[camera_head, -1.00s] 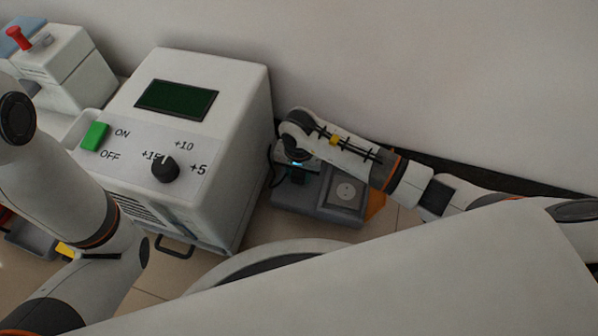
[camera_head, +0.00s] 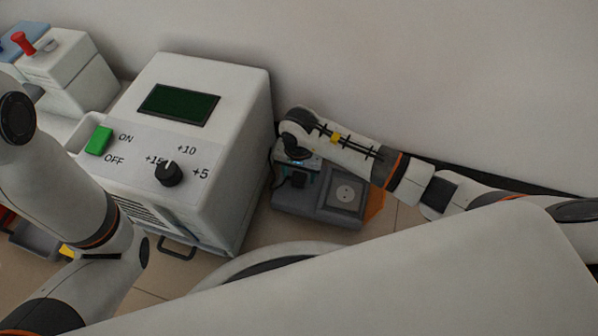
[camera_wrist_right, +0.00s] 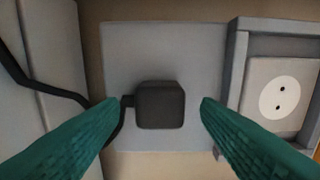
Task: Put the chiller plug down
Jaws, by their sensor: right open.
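The chiller plug is a black block (camera_wrist_right: 160,104) with a black cable leaving its left side. It lies on the flat grey plate (camera_wrist_right: 125,60) of a holder, left of the socket (camera_wrist_right: 282,98). In the head view the plug (camera_head: 298,180) is small and partly hidden below my right wrist. My right gripper (camera_wrist_right: 158,108) is open, with one teal finger on each side of the plug and a gap on both sides. In the head view the right gripper (camera_head: 300,172) is over the grey holder (camera_head: 318,210).
The white chiller (camera_head: 200,110) with screen, green switch and black knob stands just left of the holder. The wall is close behind. An orange part (camera_head: 375,203) shows at the holder's right. A white box with a red knob (camera_head: 24,43) stands far left.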

